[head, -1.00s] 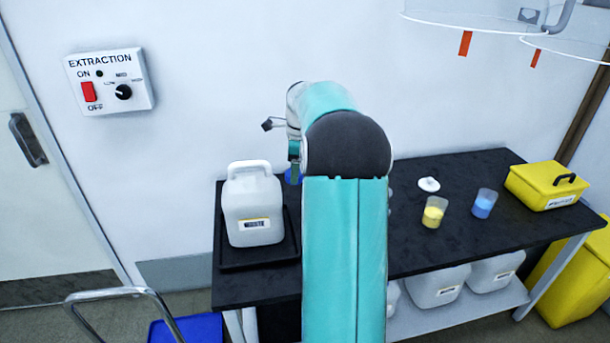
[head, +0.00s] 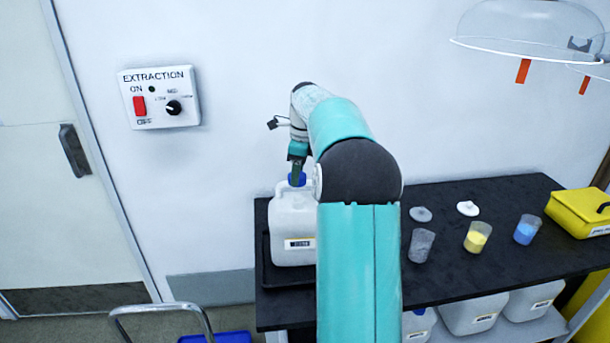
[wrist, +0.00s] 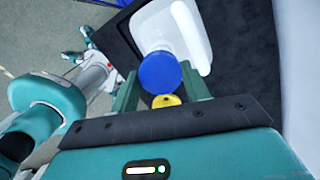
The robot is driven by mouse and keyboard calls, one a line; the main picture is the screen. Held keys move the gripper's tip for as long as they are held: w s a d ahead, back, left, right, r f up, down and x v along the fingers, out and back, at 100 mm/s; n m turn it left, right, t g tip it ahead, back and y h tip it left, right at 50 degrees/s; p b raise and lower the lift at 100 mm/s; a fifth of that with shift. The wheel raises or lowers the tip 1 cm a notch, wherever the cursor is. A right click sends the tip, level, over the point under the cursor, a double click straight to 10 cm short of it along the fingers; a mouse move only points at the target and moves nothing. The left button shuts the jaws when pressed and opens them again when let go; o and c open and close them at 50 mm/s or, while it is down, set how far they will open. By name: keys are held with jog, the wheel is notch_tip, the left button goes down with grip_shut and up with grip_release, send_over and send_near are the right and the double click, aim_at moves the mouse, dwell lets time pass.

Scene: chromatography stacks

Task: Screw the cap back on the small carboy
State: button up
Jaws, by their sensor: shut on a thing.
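The small carboy (head: 292,225) is a white jug with a label, standing upright in a black tray (head: 268,278) at the left end of the dark bench. My gripper (head: 297,172) is above its top and shut on the blue cap (head: 297,180). In the wrist view the blue cap (wrist: 160,71) sits between my two green fingers, with the white carboy (wrist: 188,28) right behind it. The cap is over or at the carboy's neck; I cannot tell whether it touches the neck, as cap and fingers hide it.
On the bench (head: 480,260) stand a grey beaker (head: 421,247), a yellow-filled beaker (head: 477,238), a blue-filled beaker (head: 527,230), two lids and a yellow box (head: 580,215). More carboys (head: 470,315) stand on the lower shelf. My arm hides the bench's middle.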

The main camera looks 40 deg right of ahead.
aim_at(298, 199)
jog(key=shift+s+d, duration=0.15)
jog(key=shift+d, duration=0.05)
jog(key=shift+a, duration=0.15)
jog(key=shift+f, duration=2)
jog(key=shift+f, duration=0.2)
jog(key=shift+f, duration=0.35)
jog(key=shift+f, duration=0.8)
jog(key=shift+f, duration=0.35)
